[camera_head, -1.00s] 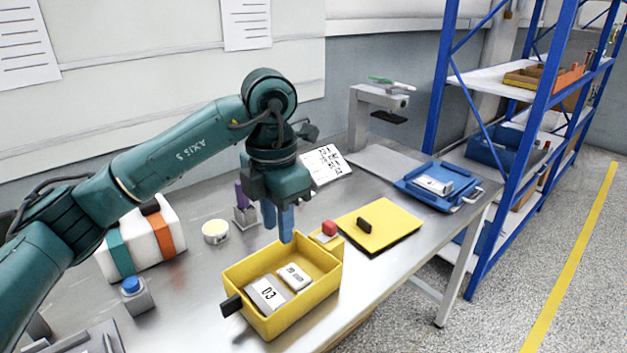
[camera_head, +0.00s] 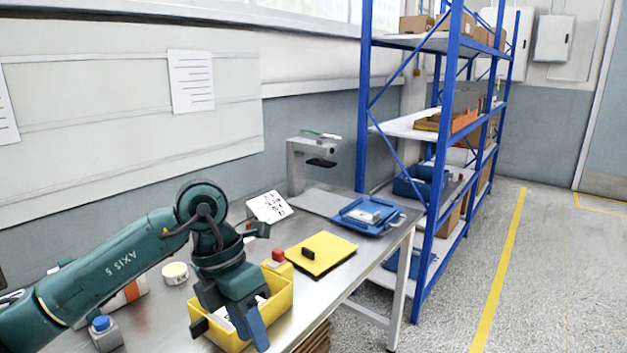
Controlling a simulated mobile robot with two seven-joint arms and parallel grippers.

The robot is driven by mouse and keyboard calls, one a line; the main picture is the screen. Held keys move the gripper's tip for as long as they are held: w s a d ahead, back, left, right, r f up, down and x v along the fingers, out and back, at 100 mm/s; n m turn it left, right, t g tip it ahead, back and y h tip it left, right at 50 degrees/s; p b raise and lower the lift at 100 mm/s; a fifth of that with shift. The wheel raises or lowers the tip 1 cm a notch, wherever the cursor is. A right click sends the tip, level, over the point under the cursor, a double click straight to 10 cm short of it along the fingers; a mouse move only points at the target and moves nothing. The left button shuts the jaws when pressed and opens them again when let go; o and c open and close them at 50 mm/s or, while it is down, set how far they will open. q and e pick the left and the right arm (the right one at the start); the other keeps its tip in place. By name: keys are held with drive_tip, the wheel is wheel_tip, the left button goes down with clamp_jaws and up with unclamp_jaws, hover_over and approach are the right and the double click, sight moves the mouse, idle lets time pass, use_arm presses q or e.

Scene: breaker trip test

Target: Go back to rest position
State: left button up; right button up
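My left arm comes in from the left with its gripper (camera_head: 255,332) pointing down. The gripper overlaps the yellow bin (camera_head: 283,303) in the head view, and its blue fingers show in front of the bin's near side. I cannot tell whether the fingers are apart or together, and I see nothing clearly held. The gripper hides much of the bin's inside; only a bit of a pale item shows there. My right gripper is not in view.
On the metal bench are a yellow pad with a black handle (camera_head: 325,254), a blue tray (camera_head: 350,222), a grey stand (camera_head: 296,170), a white tape roll (camera_head: 174,273) and a blue button box (camera_head: 105,335). A blue-framed shelf (camera_head: 364,100) stands right. Open floor lies beyond.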

use_arm(q)
drive_tip(key=s+d+r+n+g+h+p, duration=0.1)
drive_tip(key=s+d+r+g+h, duration=0.1)
drive_tip(key=s+d+h, duration=0.35)
drive_tip(key=s+d+r+n+g+h+p, duration=0.1)
drive_tip(key=s+d+g+h, duration=0.15)
drive_tip(key=d+h, duration=0.55)
drive_tip(key=w+a+n+t+h+p, duration=0.1)
drive_tip(key=w+a+n+t, duration=0.2)
drive_tip(key=n+t, duration=0.75)
drive_tip(key=w+a+n+t+h+p, duration=0.2)
drive_tip(key=w+a+n+t, duration=0.1)
drive_tip(key=n+t, duration=0.75)
drive_tip(key=a+f+n+t+y, duration=0.2)
drive_tip(key=a+f+n+y, duration=0.4)
drive_tip(key=f+n+y, duration=0.5)
drive_tip(key=s+a+f+n+g+y+p, duration=0.1)
drive_tip(key=s+a+f+n+g+y, duration=0.1)
drive_tip(key=s+f, duration=0.4)
drive_tip(key=s+a+f+n+g+y, duration=0.3)
drive_tip(key=s+a+f+n+g, duration=0.1)
drive_tip(key=f, duration=0.4)
drive_tip(key=shift+s+a+n+p, duration=0.35)
drive_tip(key=shift+s+n, duration=0.55)
drive_tip(key=shift+s, duration=0.2)
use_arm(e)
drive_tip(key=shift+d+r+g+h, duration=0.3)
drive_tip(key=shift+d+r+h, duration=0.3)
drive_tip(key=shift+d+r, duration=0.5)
